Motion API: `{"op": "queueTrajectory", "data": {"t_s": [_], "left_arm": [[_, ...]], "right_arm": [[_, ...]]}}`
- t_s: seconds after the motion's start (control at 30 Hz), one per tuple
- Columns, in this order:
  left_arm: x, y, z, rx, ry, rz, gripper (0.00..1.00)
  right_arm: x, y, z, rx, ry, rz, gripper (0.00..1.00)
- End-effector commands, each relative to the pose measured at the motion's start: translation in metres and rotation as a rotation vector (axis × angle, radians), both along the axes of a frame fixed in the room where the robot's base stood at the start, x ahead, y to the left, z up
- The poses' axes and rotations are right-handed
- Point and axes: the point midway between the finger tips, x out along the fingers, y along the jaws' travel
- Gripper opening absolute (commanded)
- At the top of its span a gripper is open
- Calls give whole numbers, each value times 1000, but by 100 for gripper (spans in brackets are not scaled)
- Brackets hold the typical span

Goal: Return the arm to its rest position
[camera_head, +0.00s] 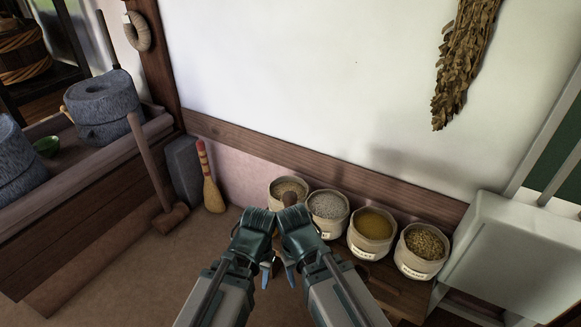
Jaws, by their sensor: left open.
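My two arms come up from the bottom centre, side by side. My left gripper (265,275) is bent downward at the end of the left arm, with a blue tip showing. It is open, and I see nothing held in it. My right gripper (291,276) hangs close beside it, also pointing down. Its fingers are mostly hidden by its own wrist, so its opening cannot be told. Both are in front of the row of sacks, and the wrists cover part of the leftmost sack (275,186).
Open sacks of grain (328,204) stand on a low wooden board along the wall. A broom (212,192) and a mallet (168,218) stand left of them. Stone querns (98,103) sit on a wooden bench (100,170). A pale cabinet (510,255) is at right. The floor (120,280) at lower left is clear.

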Motion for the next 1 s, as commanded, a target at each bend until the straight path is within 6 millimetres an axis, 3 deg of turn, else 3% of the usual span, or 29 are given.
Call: {"op": "queueTrajectory", "data": {"t_s": [0.27, 1.0], "left_arm": [[0, 0, 74, 2, 1, 3, 50], [-1, 0, 313, -1, 3, 12, 50]], "right_arm": [[0, -1, 74, -2, 1, -2, 56], [-1, 0, 313, 1, 4, -11, 56]]}}
